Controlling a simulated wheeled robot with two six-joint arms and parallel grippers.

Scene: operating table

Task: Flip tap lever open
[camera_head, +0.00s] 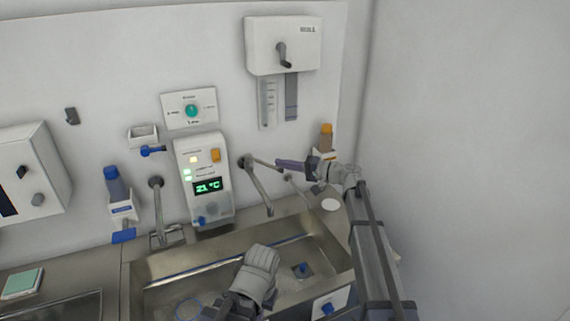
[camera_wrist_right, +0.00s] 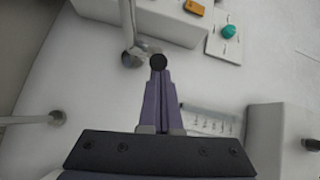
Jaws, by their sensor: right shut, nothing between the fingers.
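The wall tap (camera_head: 257,186) has a dark round base on the wall, a long metal spout sloping down over the sink, and a thin lever (camera_head: 265,163) reaching out to the right. My right gripper (camera_head: 279,163) comes in from the right, with its purple fingers shut and empty. Its fingertips are at or very near the lever's end; I cannot tell whether they touch. In the right wrist view, the shut fingers (camera_wrist_right: 160,76) point at a dark round knob (camera_wrist_right: 158,62) just beyond their tips. My left gripper's fingers do not show.
A metal sink (camera_head: 200,262) lies below the tap, and a grey part of my arm (camera_head: 260,266) is over it. A white temperature panel (camera_head: 204,180) is left of the tap. A wall dispenser (camera_head: 283,46) hangs above. An orange-capped bottle (camera_head: 326,138) stands behind my right gripper.

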